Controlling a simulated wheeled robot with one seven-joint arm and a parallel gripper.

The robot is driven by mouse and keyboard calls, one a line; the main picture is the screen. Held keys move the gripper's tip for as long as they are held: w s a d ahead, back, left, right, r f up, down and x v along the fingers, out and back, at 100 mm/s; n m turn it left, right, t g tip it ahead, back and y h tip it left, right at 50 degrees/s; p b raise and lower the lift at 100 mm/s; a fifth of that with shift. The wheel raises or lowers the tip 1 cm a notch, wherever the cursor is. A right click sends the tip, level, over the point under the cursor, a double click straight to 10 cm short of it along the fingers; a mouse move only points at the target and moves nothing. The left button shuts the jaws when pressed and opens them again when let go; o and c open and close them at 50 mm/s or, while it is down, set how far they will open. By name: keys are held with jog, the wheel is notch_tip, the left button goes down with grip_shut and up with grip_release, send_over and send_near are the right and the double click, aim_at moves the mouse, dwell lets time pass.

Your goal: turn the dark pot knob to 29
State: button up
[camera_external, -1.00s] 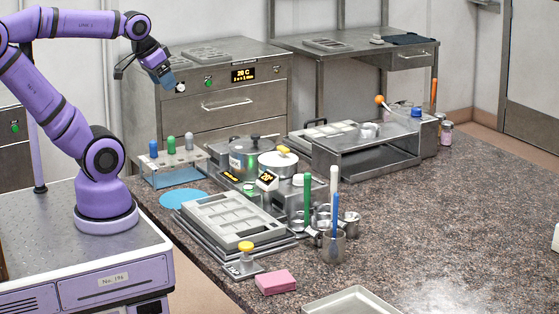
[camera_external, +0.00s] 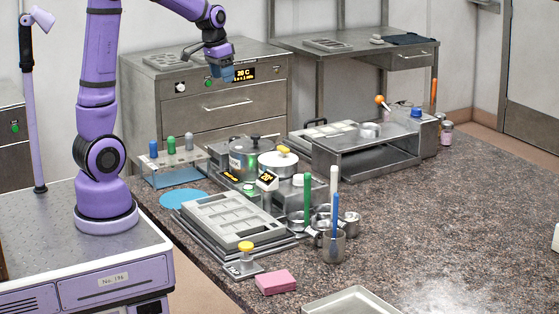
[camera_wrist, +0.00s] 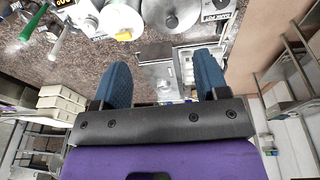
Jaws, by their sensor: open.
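A metal pot with a dark-topped lid (camera_external: 244,158) stands on the counter left of a white-topped pot (camera_external: 279,166) with a yellow handle. They also show at the top of the wrist view, the dark-topped pot (camera_wrist: 171,12) and the white-topped one (camera_wrist: 118,20). A tilted display (camera_external: 267,180) at the front appears to read 20; another lit display (camera_external: 231,177) is too small to read. I cannot make out the dark pot's knob or its setting. My gripper (camera_external: 228,76) is open and empty, high above and behind the pots. Its blue fingers are spread apart in the wrist view (camera_wrist: 163,78).
A steel cabinet (camera_external: 205,125) with a 20 C display stands behind. A rack of coloured bottles (camera_external: 172,170) is left of the pots. A grey mould tray (camera_external: 228,221) and a cup of tools (camera_external: 333,245) are in front. The counter's right side is mostly clear.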

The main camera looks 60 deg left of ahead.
jog(key=w+a+f+g, duration=0.1)
jog(key=w+a+f, duration=0.5)
jog(key=g, duration=0.1)
send_near(235, 138)
jog(key=shift+m+y, duration=0.3)
notch_tip(235, 138, down, 10)
jog(key=shift+w+d+r, duration=0.1)
jog(key=shift+d+r, duration=0.05)
jog(key=c, duration=0.9)
